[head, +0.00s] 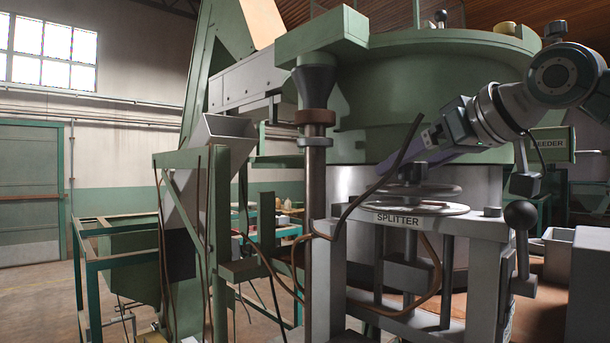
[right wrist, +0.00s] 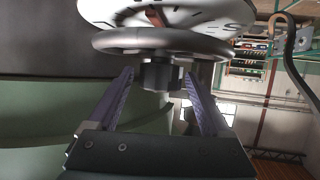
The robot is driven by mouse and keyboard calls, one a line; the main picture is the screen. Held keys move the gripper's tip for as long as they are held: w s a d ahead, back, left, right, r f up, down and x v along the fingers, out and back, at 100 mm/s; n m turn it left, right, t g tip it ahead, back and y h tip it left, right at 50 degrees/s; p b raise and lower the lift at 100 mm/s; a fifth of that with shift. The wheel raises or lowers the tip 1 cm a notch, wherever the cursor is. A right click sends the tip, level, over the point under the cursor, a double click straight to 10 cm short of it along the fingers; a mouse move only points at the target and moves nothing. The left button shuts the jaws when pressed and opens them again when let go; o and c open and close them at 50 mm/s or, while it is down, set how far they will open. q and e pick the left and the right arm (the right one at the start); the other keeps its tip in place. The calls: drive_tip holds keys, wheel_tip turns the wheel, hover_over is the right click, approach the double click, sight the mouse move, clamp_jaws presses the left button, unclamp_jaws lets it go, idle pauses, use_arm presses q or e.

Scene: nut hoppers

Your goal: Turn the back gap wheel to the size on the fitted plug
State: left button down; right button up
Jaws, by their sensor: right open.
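My right gripper (head: 398,165) reaches in from the right, above a grey wheel (head: 437,191) on the splitter. In the right wrist view, which is upside down, the open gripper (right wrist: 158,75) has one purple finger on each side of the dark hub of the wheel (right wrist: 118,41). I see no clear contact between fingers and hub. A pale dial (head: 450,209) lies under the wheel; in the wrist view the dial (right wrist: 207,14) shows black marks and a red pointer, partly cut off. I cannot read the setting. I cannot make out the fitted plug. My left gripper is out of view.
A SPLITTER label (head: 397,219) is on the stand below the dial. A big green hopper bowl (head: 430,90) rises close behind. A thin dark rod (head: 375,185) slants just left of the wheel, and a black ball knob (head: 520,214) stands to its right.

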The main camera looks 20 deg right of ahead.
drive_tip(key=shift+s, duration=0.1)
drive_tip(key=shift+c, duration=0.8)
clamp_jaws()
